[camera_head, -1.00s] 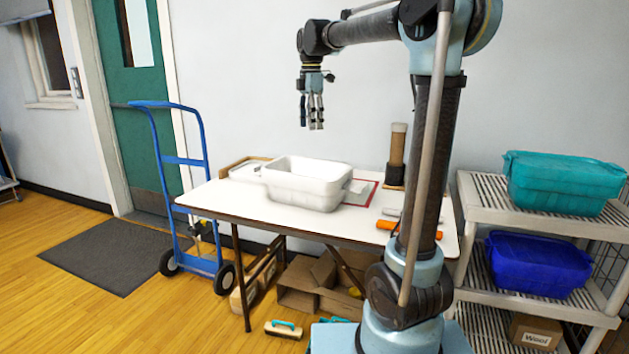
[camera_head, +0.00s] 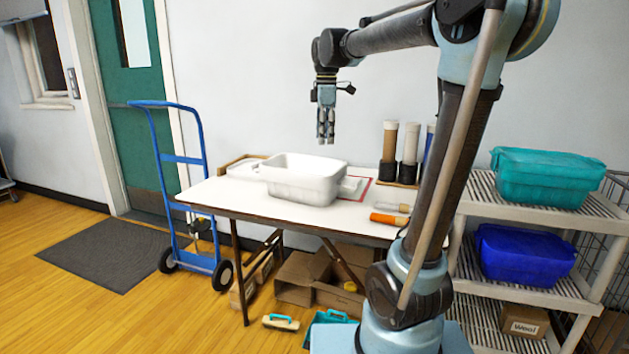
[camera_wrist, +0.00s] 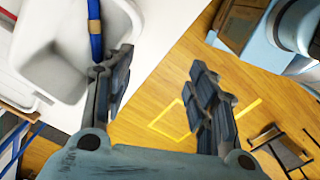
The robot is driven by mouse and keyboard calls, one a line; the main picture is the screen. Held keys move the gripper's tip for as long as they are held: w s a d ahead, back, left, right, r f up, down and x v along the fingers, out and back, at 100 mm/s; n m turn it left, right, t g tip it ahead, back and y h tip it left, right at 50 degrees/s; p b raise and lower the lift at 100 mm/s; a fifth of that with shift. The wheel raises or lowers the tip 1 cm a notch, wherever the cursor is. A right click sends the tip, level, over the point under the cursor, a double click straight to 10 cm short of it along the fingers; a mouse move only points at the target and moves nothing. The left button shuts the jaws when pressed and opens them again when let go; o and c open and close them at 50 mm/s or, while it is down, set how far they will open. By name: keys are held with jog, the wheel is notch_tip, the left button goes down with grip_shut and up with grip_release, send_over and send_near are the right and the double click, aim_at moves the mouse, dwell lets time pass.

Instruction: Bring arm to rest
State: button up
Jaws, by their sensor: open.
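My gripper (camera_head: 326,138) hangs pointing down above the right end of the white tub on the table. It is empty, with its fingers apart, in the wrist view (camera_wrist: 160,95). The white tub (camera_head: 303,183) stands on the white folding table (camera_head: 230,202). In the wrist view the tub (camera_wrist: 50,80) is at the upper left, and a blue, tan-banded thing (camera_wrist: 95,30) shows over its edge. My arm reaches up and left from my base, bent at the elbow.
Tubes (camera_head: 388,143) in dark holders and orange-handled tools (camera_head: 389,219) are on the table's right side. A shelf at right holds a teal bin (camera_head: 546,180) and a blue bin (camera_head: 522,255). A blue hand truck (camera_head: 182,160) stands left. Boxes (camera_head: 300,280) sit under the table.

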jog(key=s+d+f+m, duration=0.5)
jog(key=s+f+m, duration=0.1)
jog(key=s+f, duration=0.2)
jog(key=s+d+f+m+t, duration=0.1)
jog(key=s+d+f+m, duration=0.4)
jog(key=s+f, duration=0.4)
jog(key=s+d+f+m, duration=0.5)
jog(key=s+f+m, duration=0.2)
jog(key=s+f, duration=0.2)
notch_tip(320, 180, down, 2)
jog(key=shift+s+d+m+t, duration=0.25)
jog(key=shift+m+t, duration=0.05)
jog(key=shift+t, duration=0.1)
jog(key=shift+w+f, duration=0.2)
jog(key=shift+w, duration=0.25)
